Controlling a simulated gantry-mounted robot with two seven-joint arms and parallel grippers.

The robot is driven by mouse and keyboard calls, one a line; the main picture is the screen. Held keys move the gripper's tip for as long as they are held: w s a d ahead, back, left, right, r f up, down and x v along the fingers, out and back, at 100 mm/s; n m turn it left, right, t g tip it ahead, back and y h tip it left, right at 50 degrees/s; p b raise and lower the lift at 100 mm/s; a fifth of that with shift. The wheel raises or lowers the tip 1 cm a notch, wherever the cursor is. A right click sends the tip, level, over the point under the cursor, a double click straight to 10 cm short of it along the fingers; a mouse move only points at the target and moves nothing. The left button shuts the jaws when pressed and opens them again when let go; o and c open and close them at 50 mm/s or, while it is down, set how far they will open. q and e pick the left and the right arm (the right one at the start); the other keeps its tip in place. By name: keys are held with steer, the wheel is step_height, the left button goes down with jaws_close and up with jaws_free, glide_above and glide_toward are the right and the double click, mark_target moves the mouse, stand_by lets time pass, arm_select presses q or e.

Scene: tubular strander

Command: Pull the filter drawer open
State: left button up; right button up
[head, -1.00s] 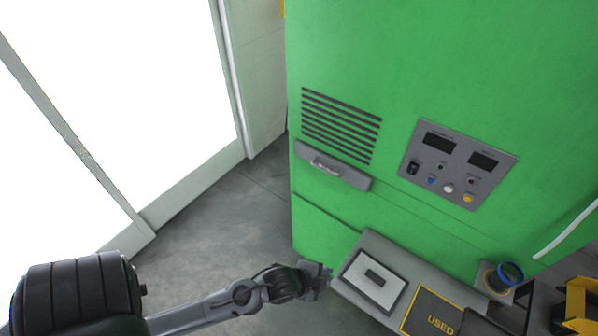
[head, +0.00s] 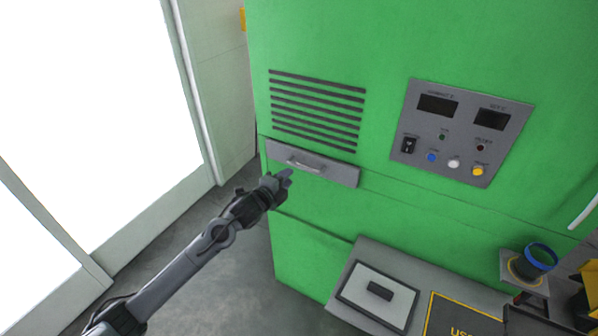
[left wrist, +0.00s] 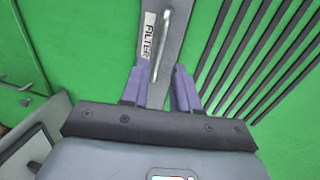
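The filter drawer (head: 335,171) is a grey front on the green cabinet, below the vent slats, and looks shut. Its silver bar handle (head: 305,165) also shows in the left wrist view (left wrist: 163,42), beside a label reading "FILTER" in part. My left gripper (head: 284,178) is just below and left of the handle in the head view. In the left wrist view its two purple-grey fingers (left wrist: 160,88) are apart, with the handle's near end between or just ahead of them. I cannot tell whether they touch it. My right gripper is not in view.
A control panel (head: 462,132) with buttons is right of the drawer. Below, a grey shelf (head: 392,262) holds a framed white plate (head: 377,296) and a mat marked "USED" (head: 455,318). A blue-rimmed cup (head: 541,256) stands at right. Floor left of the cabinet is clear.

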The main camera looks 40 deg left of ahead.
mark_target(300, 166)
arm_select(q)
steer(key=x, duration=0.9)
steer(key=shift+w+f, duration=0.1)
steer(key=shift+w, duration=0.2)
jaws_close()
